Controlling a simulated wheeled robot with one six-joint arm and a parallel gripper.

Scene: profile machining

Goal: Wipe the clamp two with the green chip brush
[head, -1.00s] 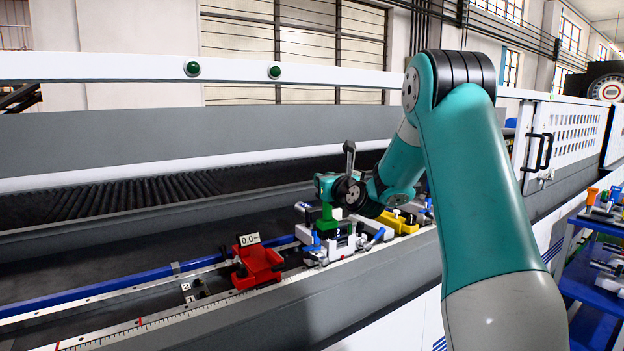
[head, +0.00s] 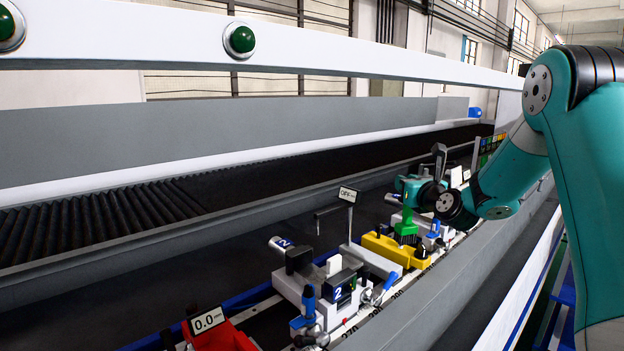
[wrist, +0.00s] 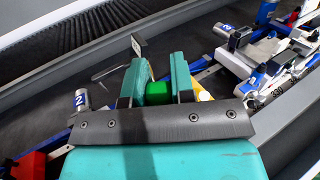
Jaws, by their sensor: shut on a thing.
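Clamp two (head: 338,294) is a white, black and blue unit marked "2" on the rail, in the middle of the head view. Its cylinder marked "2" (wrist: 80,98) shows at the left of the wrist view, mostly hidden by my gripper. My gripper (head: 407,200) is shut on the green chip brush (head: 406,229) and holds it bristles down. The brush stands beyond clamp two, at the yellow block (head: 384,248); I cannot tell if it touches anything. In the wrist view the green handle (wrist: 158,93) sits between the teal fingers.
A red unit (head: 215,335) with a "0.0" display lies at the near left. Another white clamp (wrist: 262,52) stands beyond the brush. A display on a post (head: 347,195) rises by clamp two. Dark rollers (head: 70,225) run behind, and a white beam (head: 350,45) crosses above.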

